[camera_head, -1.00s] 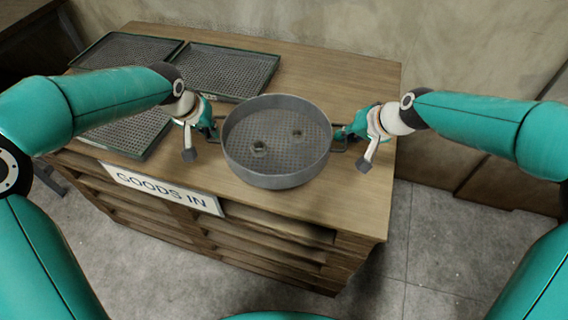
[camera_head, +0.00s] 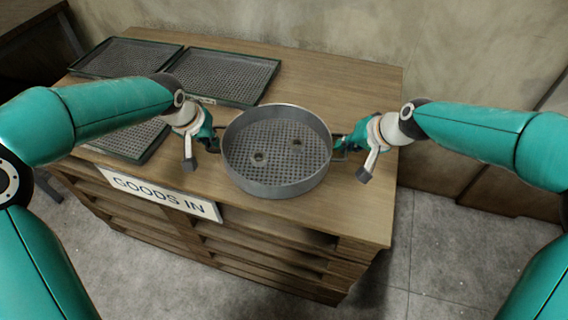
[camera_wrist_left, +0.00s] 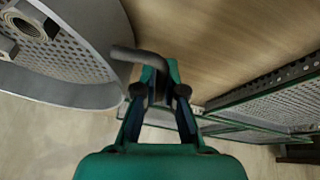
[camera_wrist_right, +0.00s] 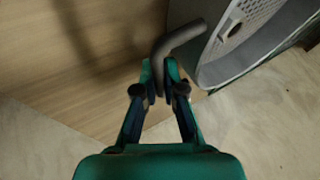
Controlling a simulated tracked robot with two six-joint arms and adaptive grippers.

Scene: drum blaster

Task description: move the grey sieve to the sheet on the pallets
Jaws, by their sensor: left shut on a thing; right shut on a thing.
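The grey sieve (camera_head: 278,187) is a round pan with a perforated floor and a bent handle on each side. It is level over the front right of the wooden counter. Two small nut-like pieces (camera_head: 259,157) lie in it. My left gripper (camera_head: 217,141) is shut on its left handle, which shows in the left wrist view (camera_wrist_left: 142,55). My right gripper (camera_head: 340,148) is shut on its right handle, seen in the right wrist view (camera_wrist_right: 178,40). I cannot tell whether the sieve's base touches the counter. No sheet on pallets is in view.
The wooden counter (camera_head: 340,90) carries a "GOODS IN" sign (camera_head: 160,195) on its front. Several green-rimmed mesh trays (camera_head: 222,75) lie on its left and back. A wall stands behind. Grey concrete floor (camera_head: 440,250) is clear at the right.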

